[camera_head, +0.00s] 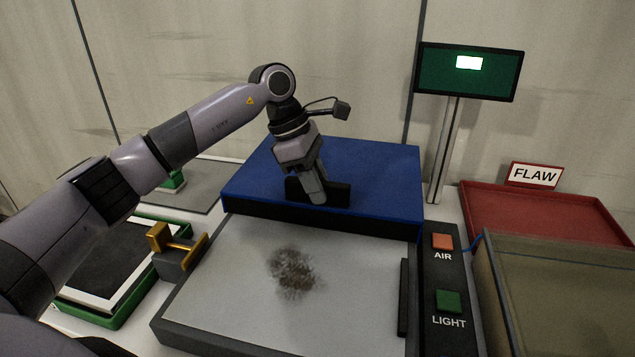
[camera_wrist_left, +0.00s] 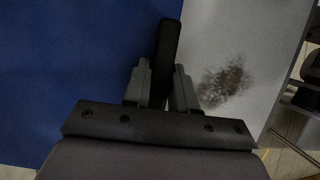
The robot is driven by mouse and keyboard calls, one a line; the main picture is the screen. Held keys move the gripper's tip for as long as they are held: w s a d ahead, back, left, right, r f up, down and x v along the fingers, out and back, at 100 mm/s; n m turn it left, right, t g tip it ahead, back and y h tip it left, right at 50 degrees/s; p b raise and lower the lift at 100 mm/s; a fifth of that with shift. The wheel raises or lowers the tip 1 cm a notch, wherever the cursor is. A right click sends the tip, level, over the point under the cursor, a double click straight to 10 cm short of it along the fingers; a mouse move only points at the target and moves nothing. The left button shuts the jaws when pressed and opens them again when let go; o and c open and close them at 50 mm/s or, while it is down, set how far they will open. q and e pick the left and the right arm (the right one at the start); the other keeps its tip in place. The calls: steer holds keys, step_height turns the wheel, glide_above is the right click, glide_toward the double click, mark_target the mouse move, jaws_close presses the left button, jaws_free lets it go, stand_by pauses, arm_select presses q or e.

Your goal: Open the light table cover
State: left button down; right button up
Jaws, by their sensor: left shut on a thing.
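The light table cover (camera_head: 370,165) is a blue slab at the back of the light table. It lies behind the pale table surface (camera_head: 350,270), which is exposed at the front. A black handle (camera_head: 338,193) stands on the cover's front edge. My left gripper (camera_head: 316,196) is shut on that handle. In the left wrist view the handle (camera_wrist_left: 168,50) sits between the two fingers (camera_wrist_left: 160,85), with the blue cover (camera_wrist_left: 80,60) to its left. My right gripper is in neither view.
A dark speckled patch (camera_head: 292,272) lies on the pale surface. A panel with AIR (camera_head: 443,242) and LIGHT (camera_head: 448,301) buttons runs along the right. Beyond are a red FLAW tray (camera_head: 540,215) and a monitor (camera_head: 468,72). A brass-coloured latch (camera_head: 180,245) and green-edged tray (camera_head: 80,307) are left.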

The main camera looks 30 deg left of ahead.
arm_select(q)
steer(key=c, duration=1)
jaws_free()
steer(key=shift+r, duration=0.1)
steer(key=v, duration=0.7)
steer(key=shift+a, duration=0.1)
